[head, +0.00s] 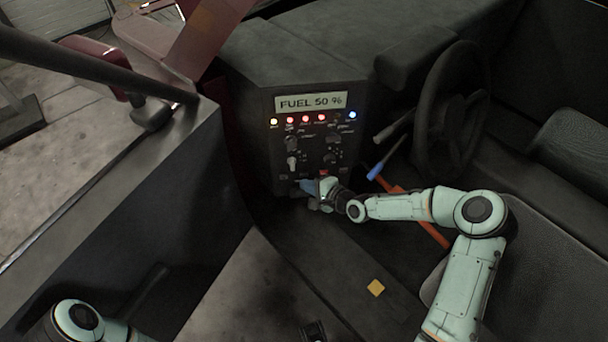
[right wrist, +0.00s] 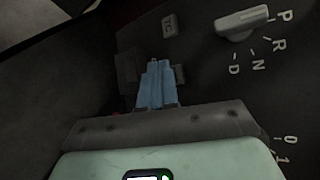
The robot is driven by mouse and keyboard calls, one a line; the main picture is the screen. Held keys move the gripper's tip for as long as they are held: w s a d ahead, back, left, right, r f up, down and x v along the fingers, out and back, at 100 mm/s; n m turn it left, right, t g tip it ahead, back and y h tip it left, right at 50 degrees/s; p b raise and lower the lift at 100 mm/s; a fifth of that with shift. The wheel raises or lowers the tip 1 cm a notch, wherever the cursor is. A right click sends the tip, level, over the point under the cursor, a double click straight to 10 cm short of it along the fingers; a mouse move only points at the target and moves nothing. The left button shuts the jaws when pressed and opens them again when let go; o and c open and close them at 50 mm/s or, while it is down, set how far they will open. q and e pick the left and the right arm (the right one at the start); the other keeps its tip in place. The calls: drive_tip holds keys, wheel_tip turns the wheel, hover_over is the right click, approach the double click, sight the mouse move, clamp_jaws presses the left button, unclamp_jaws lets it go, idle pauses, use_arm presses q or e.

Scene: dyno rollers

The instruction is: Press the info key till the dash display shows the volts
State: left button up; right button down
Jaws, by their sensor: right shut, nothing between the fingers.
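In the right wrist view the shut fingers (right wrist: 156,82) point at the panel, among small dark keys. One dark key (right wrist: 127,68) shows just left of the fingers; I cannot read its label, nor tell which key is the info key. Whether the fingertips touch a key is unclear.
A key marked TC (right wrist: 169,24) and a selector knob (right wrist: 241,22) beside P, R, N, D are near my fingers. A row of lit lamps (head: 305,119) runs under the display. A steering wheel (head: 425,110) and a blue-tipped lever (head: 376,171) stand to the right.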

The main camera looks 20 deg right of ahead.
drive_tip(key=s+p, duration=0.1)
drive_tip(key=s, duration=0.1)
drive_tip(key=s+a, duration=0.1)
drive_tip(key=s, duration=0.1)
drive_tip(key=shift+s+a+p, duration=0.2)
drive_tip(key=shift+s+p, duration=0.15)
drive_tip(key=shift+s, duration=0.05)
idle(0.8)
